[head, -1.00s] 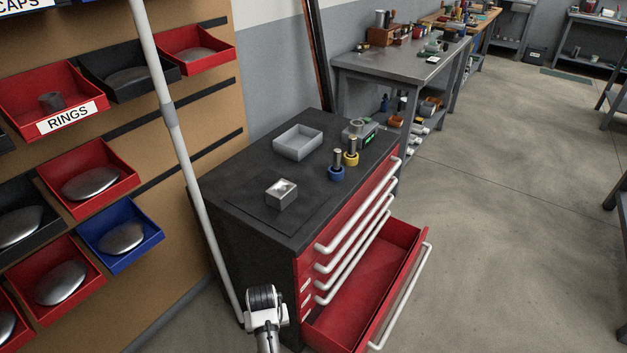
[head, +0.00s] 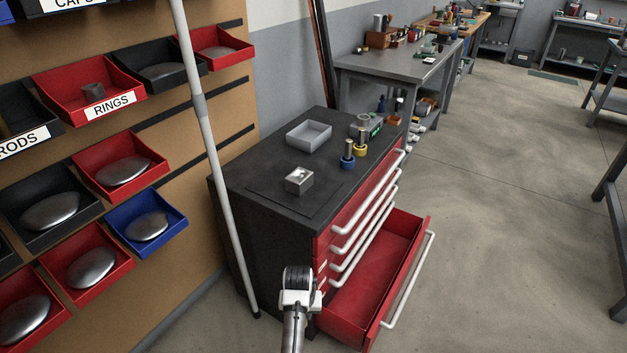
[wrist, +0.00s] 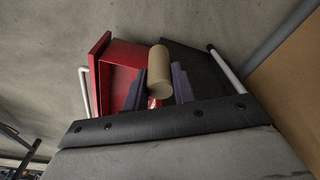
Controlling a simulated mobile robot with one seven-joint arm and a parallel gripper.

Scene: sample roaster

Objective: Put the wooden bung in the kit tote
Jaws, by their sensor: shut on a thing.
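The wooden bung (wrist: 159,72) is a tan cylinder in the wrist view. My gripper (wrist: 161,88) is shut on it, with one dark finger on each side, and holds it off any surface. In the head view my arm's end is low in the middle, in front of the cabinet; its fingers and the bung are hidden there. I cannot pick out the kit tote for certain; a grey open-topped tray (head: 309,136) on the cabinet top looks empty.
The black-topped cabinet (head: 235,173) carries a small metal block (head: 299,179) and blue and yellow based fittings. Its red bottom drawer (head: 372,287) is pulled open and looks empty. A pale pole (head: 215,165) stands at its left, before the bin wall.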

